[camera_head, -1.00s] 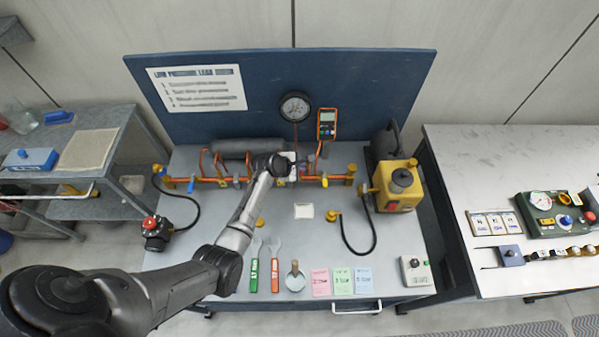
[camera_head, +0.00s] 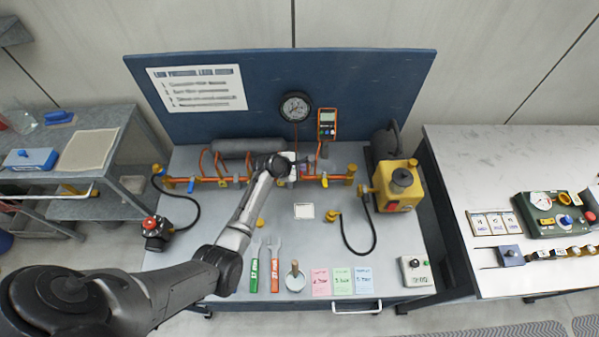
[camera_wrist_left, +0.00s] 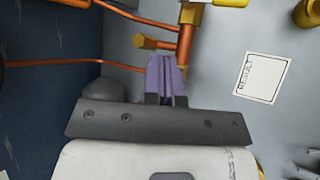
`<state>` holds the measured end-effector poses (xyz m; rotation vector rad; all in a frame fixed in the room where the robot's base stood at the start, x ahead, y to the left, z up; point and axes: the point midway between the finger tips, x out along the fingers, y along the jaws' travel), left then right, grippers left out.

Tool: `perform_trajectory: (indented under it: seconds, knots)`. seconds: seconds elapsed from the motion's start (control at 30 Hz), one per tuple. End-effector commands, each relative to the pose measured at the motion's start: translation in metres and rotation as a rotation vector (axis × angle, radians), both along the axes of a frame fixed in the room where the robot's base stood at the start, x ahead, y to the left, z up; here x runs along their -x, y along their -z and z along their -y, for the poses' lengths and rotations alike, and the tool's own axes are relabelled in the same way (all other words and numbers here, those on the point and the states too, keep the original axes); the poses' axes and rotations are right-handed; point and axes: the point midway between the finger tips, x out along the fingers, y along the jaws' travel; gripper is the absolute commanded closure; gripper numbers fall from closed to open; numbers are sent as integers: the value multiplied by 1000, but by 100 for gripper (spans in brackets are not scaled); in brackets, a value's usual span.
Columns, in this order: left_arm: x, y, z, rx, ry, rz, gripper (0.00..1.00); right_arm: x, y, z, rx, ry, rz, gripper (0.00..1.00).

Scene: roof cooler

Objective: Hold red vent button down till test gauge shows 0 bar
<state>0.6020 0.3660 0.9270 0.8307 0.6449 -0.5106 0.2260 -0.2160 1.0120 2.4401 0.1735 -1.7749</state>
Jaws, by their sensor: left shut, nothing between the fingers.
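My left gripper (camera_head: 304,163) is shut and empty at the copper pipe run on the bench. In the left wrist view its purple fingers (camera_wrist_left: 166,78) are together beside a copper pipe fitting (camera_wrist_left: 188,42); I cannot tell if they touch it. A round dial gauge (camera_head: 296,107) is on the blue back panel, and an orange handheld meter (camera_head: 327,124) stands to its right; neither reading is legible. A red button (camera_head: 150,222) tops a black unit at the bench's left edge, away from the gripper. I cannot tell whether it is the vent button. My right gripper is out of view.
A yellow pump unit (camera_head: 397,185) stands at the bench's right with a black hose. Two wrenches (camera_head: 265,265), coloured cards (camera_head: 342,282) and a small button box (camera_head: 415,270) lie along the front. A white result card (camera_head: 304,211) lies mid-bench. A side table (camera_head: 490,170) is at right.

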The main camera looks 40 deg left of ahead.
Motion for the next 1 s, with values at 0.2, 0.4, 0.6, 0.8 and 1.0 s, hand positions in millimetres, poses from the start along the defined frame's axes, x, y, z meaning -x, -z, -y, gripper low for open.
perform_trajectory:
  seconds: [0.2, 0.4, 0.6, 0.8, 1.0]
  knots:
    - [0, 1, 0, 0, 0, 0, 100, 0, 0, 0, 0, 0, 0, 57]
    - [0, 7, 0, 1, 0, -1, 100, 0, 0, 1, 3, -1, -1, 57]
    - [0, 9, 0, 1, -1, 0, 100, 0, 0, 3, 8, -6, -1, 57]
    - [0, 9, 0, 0, -1, -1, 100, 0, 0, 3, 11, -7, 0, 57]
    - [0, 10, 0, 0, -1, -2, 100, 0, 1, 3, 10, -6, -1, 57]
